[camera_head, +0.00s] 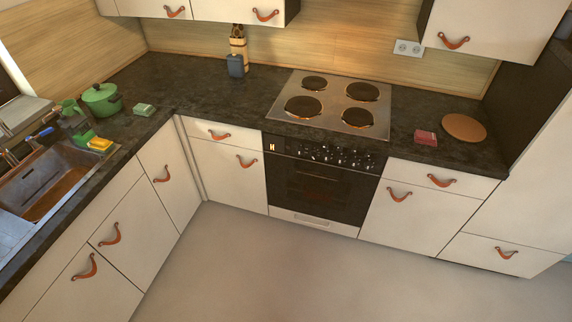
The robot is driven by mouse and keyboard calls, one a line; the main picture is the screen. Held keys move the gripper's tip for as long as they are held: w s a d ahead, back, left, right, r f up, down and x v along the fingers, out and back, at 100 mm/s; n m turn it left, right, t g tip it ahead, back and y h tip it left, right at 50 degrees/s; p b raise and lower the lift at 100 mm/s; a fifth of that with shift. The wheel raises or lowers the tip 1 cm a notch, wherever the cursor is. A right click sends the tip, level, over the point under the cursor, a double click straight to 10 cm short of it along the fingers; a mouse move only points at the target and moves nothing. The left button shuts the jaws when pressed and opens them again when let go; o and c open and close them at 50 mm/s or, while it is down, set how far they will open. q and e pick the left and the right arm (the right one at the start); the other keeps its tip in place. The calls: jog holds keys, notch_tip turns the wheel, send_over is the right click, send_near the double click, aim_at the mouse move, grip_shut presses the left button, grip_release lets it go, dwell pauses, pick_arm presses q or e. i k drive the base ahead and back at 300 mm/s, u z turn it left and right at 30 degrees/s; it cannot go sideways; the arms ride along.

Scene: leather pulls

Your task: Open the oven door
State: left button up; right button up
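The oven (318,180) is built into the counter run below the stove top, right of the middle of the head view. Its dark front door (312,196) looks shut, flush with the white fronts beside it. A row of knobs and a small lit display (272,147) sit on the control panel above the door. The door's handle cannot be made out clearly against the dark front. A pale drawer front (313,220) lies below the door. Neither of my grippers is in view.
The grey floor (300,265) before the oven is clear. White cabinets with leather pulls flank it, including a drawer pull (441,181) at right. The left counter holds a sink (45,182) and a green pot (101,99). A hob (331,102) lies above the oven.

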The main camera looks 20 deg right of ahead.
aim_at(363, 188)
jog(key=u, duration=0.1)
jog(key=i, duration=0.85)
jog(key=z, duration=0.7)
jog(key=i, duration=0.7)
jog(key=z, duration=0.6)
